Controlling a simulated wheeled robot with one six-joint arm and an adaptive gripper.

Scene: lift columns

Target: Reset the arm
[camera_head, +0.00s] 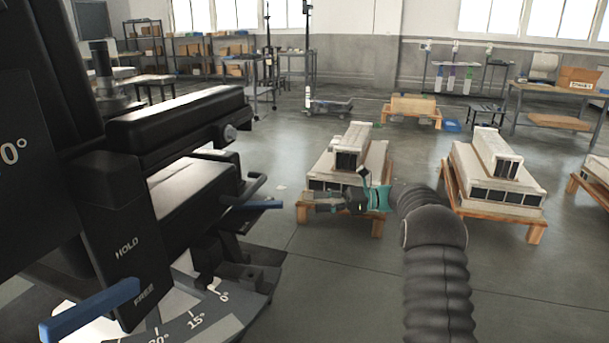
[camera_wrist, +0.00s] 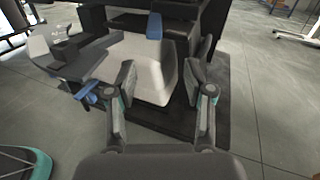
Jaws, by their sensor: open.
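My arm (camera_head: 436,265), in a dark ribbed sleeve, rises from the bottom right of the head view and bends left. My gripper (camera_head: 312,202), with teal parts, points left toward a black machine, with floor between them in the picture. In the wrist view my gripper (camera_wrist: 160,72) has its two fingers spread, with nothing between them. Beyond the fingers stands the machine (camera_wrist: 178,22), with a pale curved plate (camera_wrist: 150,75) and blue handles (camera_wrist: 154,26).
The black machine (camera_head: 175,105) fills the left of the head view. It carries HOLD and FREE labels, an angle scale (camera_head: 190,325) and blue levers (camera_head: 90,311). Pallets with pale blocks (camera_head: 495,180) stand behind and right of my gripper. Floor (camera_head: 330,285) is clear in front.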

